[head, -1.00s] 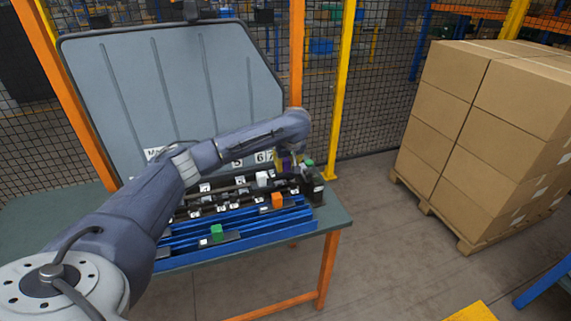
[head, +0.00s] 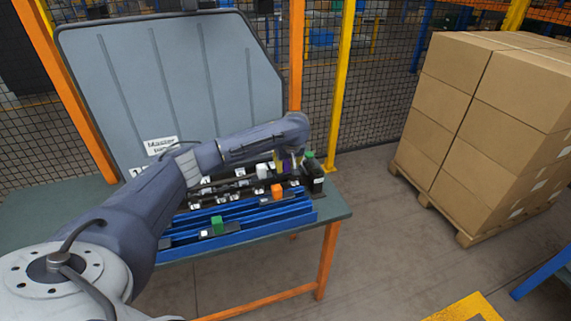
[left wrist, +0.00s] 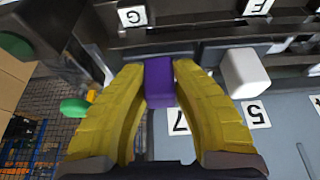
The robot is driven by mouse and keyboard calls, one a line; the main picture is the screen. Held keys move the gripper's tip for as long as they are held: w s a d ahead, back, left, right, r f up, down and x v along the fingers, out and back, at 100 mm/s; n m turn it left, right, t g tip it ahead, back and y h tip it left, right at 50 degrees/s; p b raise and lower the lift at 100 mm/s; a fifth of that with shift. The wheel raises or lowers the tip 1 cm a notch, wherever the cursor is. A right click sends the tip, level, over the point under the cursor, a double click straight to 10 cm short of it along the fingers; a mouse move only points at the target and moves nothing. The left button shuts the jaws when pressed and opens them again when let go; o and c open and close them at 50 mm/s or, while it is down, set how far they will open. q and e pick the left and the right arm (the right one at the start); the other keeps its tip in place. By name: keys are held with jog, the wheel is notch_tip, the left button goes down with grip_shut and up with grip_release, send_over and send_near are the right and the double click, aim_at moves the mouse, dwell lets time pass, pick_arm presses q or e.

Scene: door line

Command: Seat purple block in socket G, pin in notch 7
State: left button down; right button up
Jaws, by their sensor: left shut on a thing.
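My left gripper (left wrist: 158,92) has yellow fingers shut on the purple block (left wrist: 159,82), seen in the left wrist view. In the head view the purple block (head: 286,166) is a small patch beneath my left wrist at the rack's right end. The upside-down G label (left wrist: 133,16) is on a dark rail just above the block in the wrist view. The 7 label (left wrist: 178,121) is partly hidden by a finger. I cannot make out the block's pin, the opening of socket G or notch 7. The block appears apart from the rail, but the gap is unclear. My right gripper is not in view.
A white block (left wrist: 245,73) stands close beside the fingers. A dark bottle with a green cap (head: 315,178) stands at the rack's right end. Orange (head: 277,190) and green (head: 217,224) blocks sit on the blue rack (head: 300,217). A grey panel (head: 170,80) rises behind.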

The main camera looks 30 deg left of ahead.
pick_arm(q)
jog(key=shift+f, duration=0.1)
dwell(0.3)
jog(key=c, duration=1.1)
grip_release()
jog(key=v, duration=1.2)
